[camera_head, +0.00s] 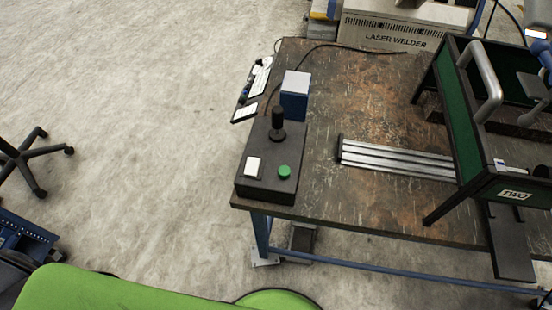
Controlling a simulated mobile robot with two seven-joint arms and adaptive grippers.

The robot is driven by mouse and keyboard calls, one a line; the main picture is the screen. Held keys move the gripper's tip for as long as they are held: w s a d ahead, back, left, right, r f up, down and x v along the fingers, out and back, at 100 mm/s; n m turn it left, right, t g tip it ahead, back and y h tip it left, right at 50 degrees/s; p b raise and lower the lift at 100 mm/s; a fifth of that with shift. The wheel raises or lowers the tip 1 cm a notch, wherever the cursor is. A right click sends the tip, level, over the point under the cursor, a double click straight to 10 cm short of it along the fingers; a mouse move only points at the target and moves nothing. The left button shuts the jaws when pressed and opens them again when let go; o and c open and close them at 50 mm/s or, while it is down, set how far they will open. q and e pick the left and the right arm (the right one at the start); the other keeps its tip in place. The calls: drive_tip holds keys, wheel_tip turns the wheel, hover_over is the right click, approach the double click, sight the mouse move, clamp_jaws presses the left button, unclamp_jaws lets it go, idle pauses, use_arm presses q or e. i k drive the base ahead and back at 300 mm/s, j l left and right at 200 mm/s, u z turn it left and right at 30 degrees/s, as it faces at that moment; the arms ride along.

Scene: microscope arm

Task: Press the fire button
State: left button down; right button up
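A black control box (262,190) sits at the front left corner of the worktable. On its top are a green round button (284,172), a white square switch or button (253,166) and a black joystick (277,122). I cannot read any label that says which one is the fire button. Nothing touches the box's controls. Neither of my grippers shows in the head view.
The worktable (330,205) has a worn dark top. A blue and white box (295,92) stands behind the joystick. Silver rails (395,158) lie mid-table. A green-panelled frame (512,190) with a grey handle (488,85) stands right. A laser welder (395,32) is behind.

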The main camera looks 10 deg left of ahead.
sight(284, 171)
drive_tip(key=k+z, duration=0.25)
drive_tip(key=k, duration=0.2)
drive_tip(key=k+z, duration=0.3)
drive_tip(key=k, duration=0.2)
